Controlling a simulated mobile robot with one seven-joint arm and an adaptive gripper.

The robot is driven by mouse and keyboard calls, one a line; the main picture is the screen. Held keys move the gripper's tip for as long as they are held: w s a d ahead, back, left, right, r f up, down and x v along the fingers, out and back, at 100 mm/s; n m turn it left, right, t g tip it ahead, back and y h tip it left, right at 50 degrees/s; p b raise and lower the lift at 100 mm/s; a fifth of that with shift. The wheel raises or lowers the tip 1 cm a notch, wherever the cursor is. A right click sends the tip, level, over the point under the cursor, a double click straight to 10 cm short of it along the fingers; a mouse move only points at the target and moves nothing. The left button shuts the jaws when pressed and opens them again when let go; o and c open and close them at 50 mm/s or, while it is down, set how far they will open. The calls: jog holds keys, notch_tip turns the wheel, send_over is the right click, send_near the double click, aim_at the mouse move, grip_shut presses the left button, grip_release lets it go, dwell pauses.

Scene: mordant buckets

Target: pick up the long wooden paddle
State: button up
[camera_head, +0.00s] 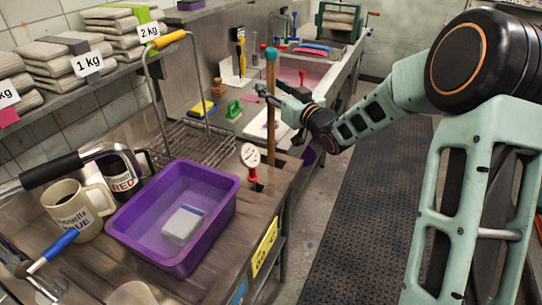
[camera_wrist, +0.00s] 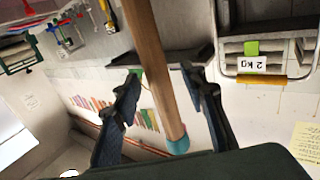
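The long wooden paddle (camera_head: 271,125) stands upright near the far end of the wooden bench, with a turquoise cap on top. I cannot tell what its lower end rests on. My gripper (camera_head: 266,92) is at the upper shaft, a little below the cap. In the wrist view the paddle's shaft (camera_wrist: 155,65) passes between the two fingers of my gripper (camera_wrist: 163,70), with its turquoise end close to the palm. The fingers stand apart, with a visible gap on the right side of the shaft. I see no firm grip on it.
A purple tub (camera_head: 125,222) with a pale block inside sits on the bench. A dial gauge (camera_head: 250,156) stands close to the paddle's foot. A wire rack (camera_head: 195,143) and a sink (camera_head: 295,85) are nearby. The floor mat (camera_head: 350,210) at right is clear.

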jog(key=shift+w+a, duration=0.2)
jog(key=shift+w, duration=0.05)
jog(key=shift+c, duration=0.4)
grip_shut()
jog(key=shift+r, duration=0.15)
notch_tip(320, 180, up, 28)
jog(key=p, duration=0.4)
jog(key=shift+p, duration=0.4)
